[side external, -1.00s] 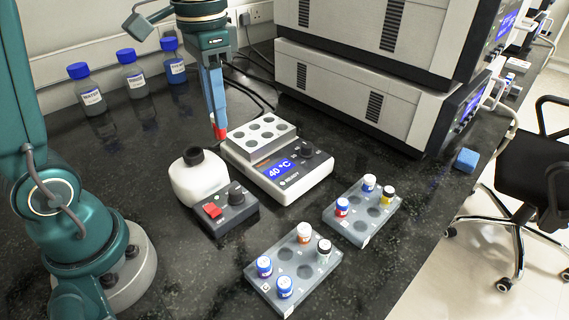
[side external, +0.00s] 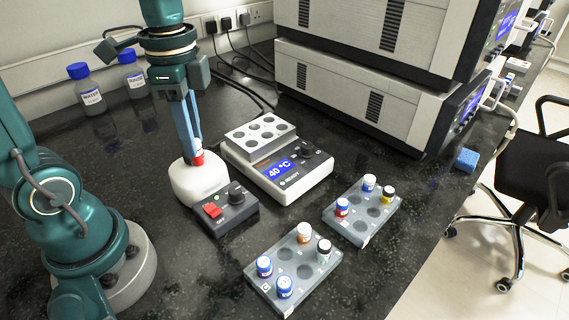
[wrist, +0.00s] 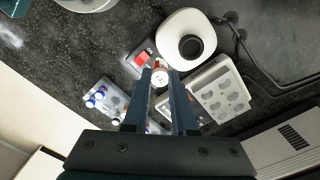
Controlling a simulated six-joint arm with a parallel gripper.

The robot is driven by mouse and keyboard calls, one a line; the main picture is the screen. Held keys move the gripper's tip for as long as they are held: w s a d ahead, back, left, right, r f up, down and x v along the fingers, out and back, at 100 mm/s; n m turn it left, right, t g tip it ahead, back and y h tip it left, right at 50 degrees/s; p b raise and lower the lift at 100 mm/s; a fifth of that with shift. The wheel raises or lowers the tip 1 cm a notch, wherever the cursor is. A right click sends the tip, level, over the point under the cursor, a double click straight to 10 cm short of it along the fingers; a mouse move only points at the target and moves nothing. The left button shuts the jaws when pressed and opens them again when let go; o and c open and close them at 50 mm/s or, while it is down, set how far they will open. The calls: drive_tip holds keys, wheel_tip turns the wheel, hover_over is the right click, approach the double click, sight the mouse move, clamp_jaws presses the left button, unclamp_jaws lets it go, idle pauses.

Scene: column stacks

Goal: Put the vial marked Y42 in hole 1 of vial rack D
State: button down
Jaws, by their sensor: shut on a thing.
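My gripper (side external: 194,147) is shut on a vial (side external: 198,158) with a white cap and a red band. The vial hangs upright over the white mixer (side external: 190,190) and hides its black cup in the side view. In the wrist view the vial's white cap (wrist: 160,78) shows between the fingers, with the black cup (wrist: 190,47) beside it. The cap's marking is too small to read. A front vial rack (side external: 312,281) holds several vials, with open holes in its middle. A right vial rack (side external: 357,226) holds several vials and has open holes. I cannot read which rack is D.
A heater block (side external: 285,150) showing 40 °C and READY stands right of the mixer, its top holes empty. The mixer has a red switch (side external: 212,210). Blue-capped bottles (side external: 91,95) stand at the back left. Large instruments (side external: 350,90) fill the back right. Dark bench is clear around the racks.

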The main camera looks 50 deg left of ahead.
drive_tip(key=shift+w+d+f, duration=0.1)
drive_tip(key=shift+d+f, duration=2.6)
drive_tip(key=shift+d, duration=0.2)
drive_tip(key=shift+w+d+f, duration=0.1)
drive_tip(key=shift+d+f, duration=2.6)
drive_tip(key=shift+d, duration=0.15)
drive_tip(key=shift+f, duration=0.15)
drive_tip(key=c, duration=0.7)
unclamp_jaws()
